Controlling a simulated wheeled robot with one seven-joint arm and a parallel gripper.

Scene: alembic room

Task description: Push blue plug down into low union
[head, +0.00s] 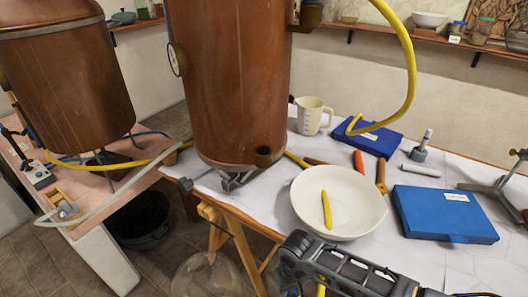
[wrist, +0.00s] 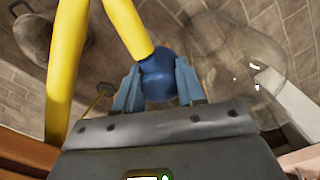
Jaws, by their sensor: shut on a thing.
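In the wrist view, a blue plug (wrist: 157,75) sits between the two fingers of my gripper (wrist: 158,92), which is shut on it. A yellow hose (wrist: 122,22) runs up from the plug toward the top of the picture. In the head view, only a dark part of my arm shows at the bottom, and the fingers and plug are out of sight. A short open copper fitting (head: 263,156) stands out low on the front of the big copper vessel (head: 229,80). It may be the low union, but I cannot tell for sure. No union shows in the wrist view.
A white bowl (head: 360,222) holding a yellow piece (head: 326,210), a blue case (head: 444,214) and a measuring jug (head: 313,114) stand on the table. A yellow hose (head: 410,62) arches at the upper right. A clear glass vessel (head: 207,276) stands on the floor below.

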